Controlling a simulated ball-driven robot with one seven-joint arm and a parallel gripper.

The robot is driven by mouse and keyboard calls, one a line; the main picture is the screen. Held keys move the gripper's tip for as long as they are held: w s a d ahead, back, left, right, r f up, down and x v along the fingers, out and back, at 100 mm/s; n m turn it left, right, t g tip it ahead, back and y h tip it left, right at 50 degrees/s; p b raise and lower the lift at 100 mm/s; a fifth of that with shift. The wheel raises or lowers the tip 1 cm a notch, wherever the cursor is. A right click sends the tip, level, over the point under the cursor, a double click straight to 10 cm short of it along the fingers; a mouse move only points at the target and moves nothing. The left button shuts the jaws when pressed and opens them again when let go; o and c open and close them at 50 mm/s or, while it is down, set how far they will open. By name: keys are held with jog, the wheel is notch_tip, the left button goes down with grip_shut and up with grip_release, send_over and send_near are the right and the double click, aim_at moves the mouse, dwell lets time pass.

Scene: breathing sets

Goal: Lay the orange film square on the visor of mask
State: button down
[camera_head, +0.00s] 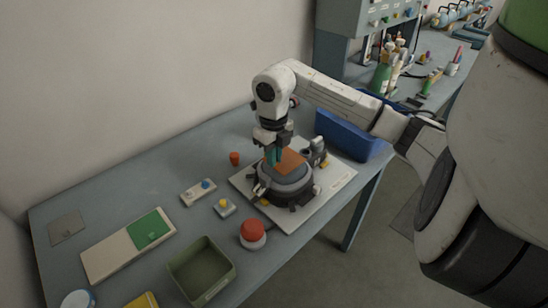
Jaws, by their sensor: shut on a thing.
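The mask (284,190) is a dark grey, rounded piece in the middle of a white board (325,200) on the table. The orange film square (292,161) shows at the top of the mask, just below and right of my gripper (273,155). My gripper points down over the mask and is shut, with teal at its fingertips against the film's left edge. The visor is largely covered by the film and fingers. I cannot tell whether the film lies flat on it or is held slightly above.
A blue bin (352,138) stands behind the board at right. The table's back left is clear.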

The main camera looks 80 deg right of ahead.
jog(key=shift+f, duration=0.85)
jog(key=shift+f, duration=0.15)
jog(key=c, duration=1.2)
grip_release()
jog(key=shift+c, duration=0.2)
notch_tip(320, 180, up, 12)
jog(key=b, duration=0.2)
jog(key=shift+r, duration=0.2)
